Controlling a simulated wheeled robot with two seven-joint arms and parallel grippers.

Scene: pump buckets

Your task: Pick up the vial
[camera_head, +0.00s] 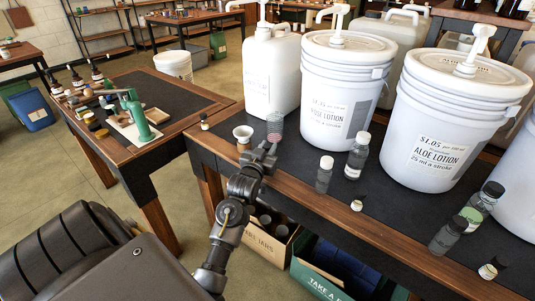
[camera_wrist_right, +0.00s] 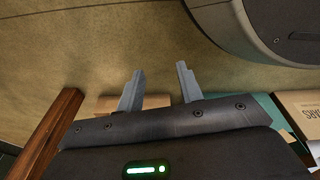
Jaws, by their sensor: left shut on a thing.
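My left gripper (camera_head: 266,152) is at the front edge of the dark-topped table, shut on a small clear vial (camera_head: 274,126). The vial stands roughly upright at the fingertips, with its lower end hidden by the gripper; I cannot tell whether it touches the table.
White lotion buckets with pumps (camera_head: 345,90) (camera_head: 445,125) and a white jug (camera_head: 270,75) stand behind. Clear bottles (camera_head: 357,156) (camera_head: 324,175) stand to the right, with more at the far right (camera_head: 447,236). A cardboard box (camera_head: 266,240) and green crate (camera_head: 330,275) sit below.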

